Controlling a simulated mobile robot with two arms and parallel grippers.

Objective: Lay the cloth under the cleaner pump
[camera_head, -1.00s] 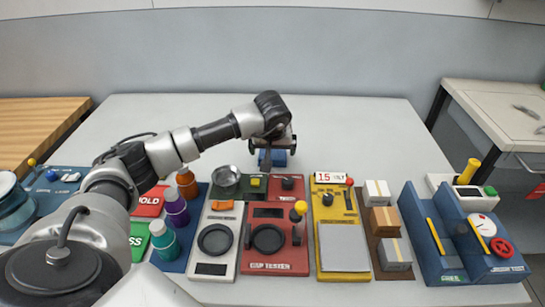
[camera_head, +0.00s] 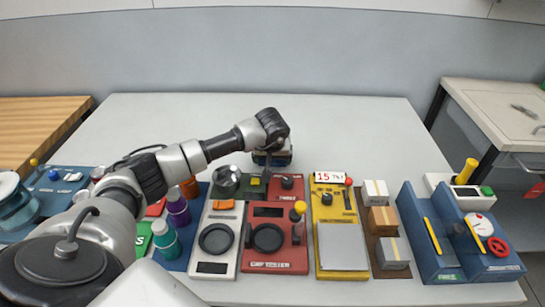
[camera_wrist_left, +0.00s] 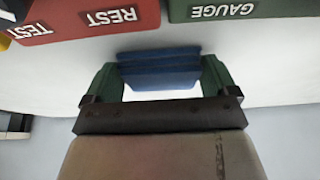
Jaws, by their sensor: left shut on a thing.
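My left gripper (camera_head: 273,158) is over the back of the table, just behind the red test panel. In the left wrist view its two green fingers (camera_wrist_left: 158,78) are shut on a folded blue cloth (camera_wrist_left: 160,66), which lies in layers between them. I cannot tell whether the cloth touches the table. In the head view the gripper hides most of it. I cannot pick out the cleaner pump for certain; a teal round device (camera_head: 10,198) stands at the far left, partly cut off. My right gripper is not in view.
A row of panels fills the table's front: bottles (camera_head: 177,207), a white station, a red cap tester (camera_head: 275,240), a yellow scale (camera_head: 340,248), boxes (camera_head: 383,220) and a blue fixture (camera_head: 460,235). The white table (camera_head: 350,130) is clear behind them.

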